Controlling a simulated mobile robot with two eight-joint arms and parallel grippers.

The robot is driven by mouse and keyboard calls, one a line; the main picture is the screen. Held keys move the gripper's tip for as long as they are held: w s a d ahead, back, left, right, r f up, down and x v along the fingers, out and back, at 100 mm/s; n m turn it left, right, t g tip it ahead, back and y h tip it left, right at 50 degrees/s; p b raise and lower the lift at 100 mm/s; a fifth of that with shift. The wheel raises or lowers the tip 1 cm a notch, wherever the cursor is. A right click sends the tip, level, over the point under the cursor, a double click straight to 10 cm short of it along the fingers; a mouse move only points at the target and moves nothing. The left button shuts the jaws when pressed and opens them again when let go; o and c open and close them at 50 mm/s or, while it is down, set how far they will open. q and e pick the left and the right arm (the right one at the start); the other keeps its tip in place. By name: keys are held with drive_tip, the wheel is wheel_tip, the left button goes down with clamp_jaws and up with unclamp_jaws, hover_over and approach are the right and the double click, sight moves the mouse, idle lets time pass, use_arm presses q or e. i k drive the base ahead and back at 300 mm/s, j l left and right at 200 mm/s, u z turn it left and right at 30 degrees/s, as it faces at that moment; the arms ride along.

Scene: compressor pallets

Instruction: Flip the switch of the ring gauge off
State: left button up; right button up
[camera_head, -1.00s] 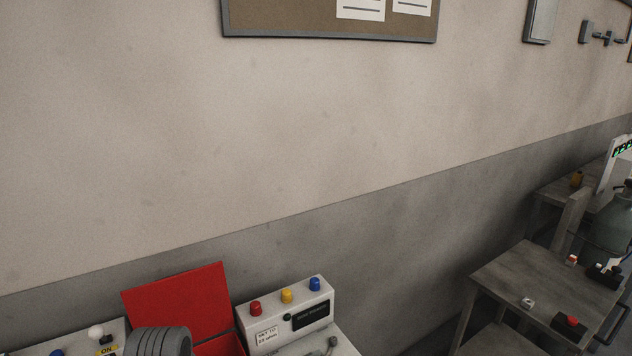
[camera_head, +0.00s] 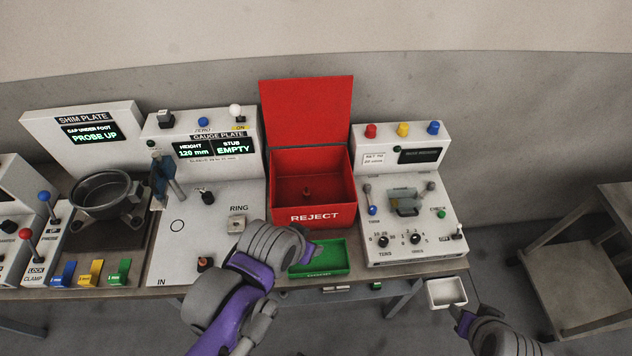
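The gauge plate station (camera_head: 215,265) has a display reading HEIGHT 120 mm and STUB EMPTY. A yellow ON label (camera_head: 240,127) sits at the top right of its panel, below a white round knob or lamp (camera_head: 235,110); the switch beside the label is too small to read clearly. The word RING is on its plate, above a small metal block (camera_head: 237,223). My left gripper (camera_head: 314,246) is over the front of the bench near the green tray; its fingers are largely hidden. My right gripper (camera_head: 461,313) is at the rim of a small white tray (camera_head: 447,292), which seems held off the bench front.
A red REJECT bin (camera_head: 325,216) with its lid raised stands right of the gauge plate, behind a green tray (camera_head: 320,270). Further right is a dial station (camera_head: 390,252) with an OFF-labelled switch. A shim plate station (camera_head: 85,125) with a dark ring-shaped pan stands left. A wooden table (camera_head: 570,285) is at right.

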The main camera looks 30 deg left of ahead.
sight(234, 109)
drive_tip(key=u, duration=1.55)
